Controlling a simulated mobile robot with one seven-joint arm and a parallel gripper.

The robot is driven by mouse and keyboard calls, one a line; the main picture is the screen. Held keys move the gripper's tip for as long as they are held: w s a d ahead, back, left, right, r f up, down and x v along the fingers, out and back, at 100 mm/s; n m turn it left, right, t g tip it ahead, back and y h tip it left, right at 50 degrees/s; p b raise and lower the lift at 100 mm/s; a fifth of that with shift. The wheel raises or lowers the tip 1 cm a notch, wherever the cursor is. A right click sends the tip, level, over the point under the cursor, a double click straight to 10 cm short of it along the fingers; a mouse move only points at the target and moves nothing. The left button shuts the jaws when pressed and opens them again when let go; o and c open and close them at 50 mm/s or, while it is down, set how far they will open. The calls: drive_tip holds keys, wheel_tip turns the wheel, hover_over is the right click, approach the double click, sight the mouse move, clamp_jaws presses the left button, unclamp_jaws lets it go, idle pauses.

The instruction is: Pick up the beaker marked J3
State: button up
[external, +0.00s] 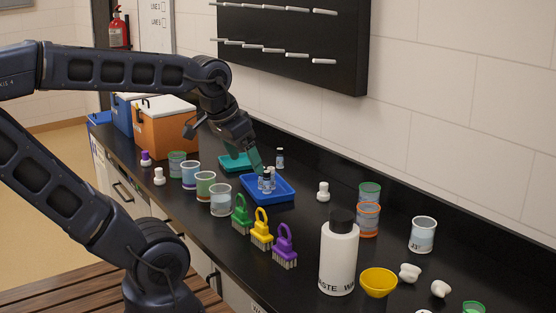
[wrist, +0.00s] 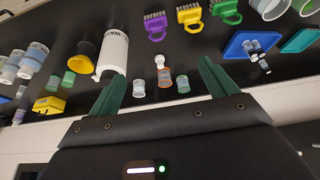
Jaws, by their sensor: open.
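A clear beaker (external: 423,235) with a white rim stands upright near the wall at the right of the external view. Its small dark marking looks like J3. What appears to be the same beaker (wrist: 138,88) shows in the wrist view beside the left finger, its marking too small to read. My gripper (external: 255,160) has green fingers and is open and empty. In the external view it hangs near the blue tray, well left of the beaker. In the wrist view the open fingers (wrist: 161,74) frame the counter.
A green-rimmed beaker (external: 370,191) and an orange-rimmed beaker (external: 368,220) stand left of the marked one. A white waste bottle (external: 339,255), yellow bowl (external: 379,282) and white stoppers (external: 410,272) stand in front. A blue tray (external: 277,196) holds vials. Brushes (external: 262,235) line the front.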

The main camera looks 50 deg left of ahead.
drive_tip(key=m+g+h, duration=0.1)
drive_tip(key=m+h, duration=0.2)
drive_tip(key=m, duration=0.5)
hover_over(426, 232)
drive_tip(key=a, duration=0.6)
wheel_tip(426, 232, down, 18)
drive_tip(key=x, duration=0.5)
drive_tip(key=shift+s+d, duration=0.2)
drive_tip(key=shift+d, duration=0.05)
drive_tip(key=shift+d+x, duration=0.25)
drive_tip(key=shift+x, duration=1.1)
drive_tip(key=shift+d+x, duration=0.2)
drive_tip(key=shift+x, duration=1.15)
drive_tip(key=shift+r, duration=0.15)
drive_tip(key=c, duration=1.2)
drive_tip(key=shift+o, duration=0.2)
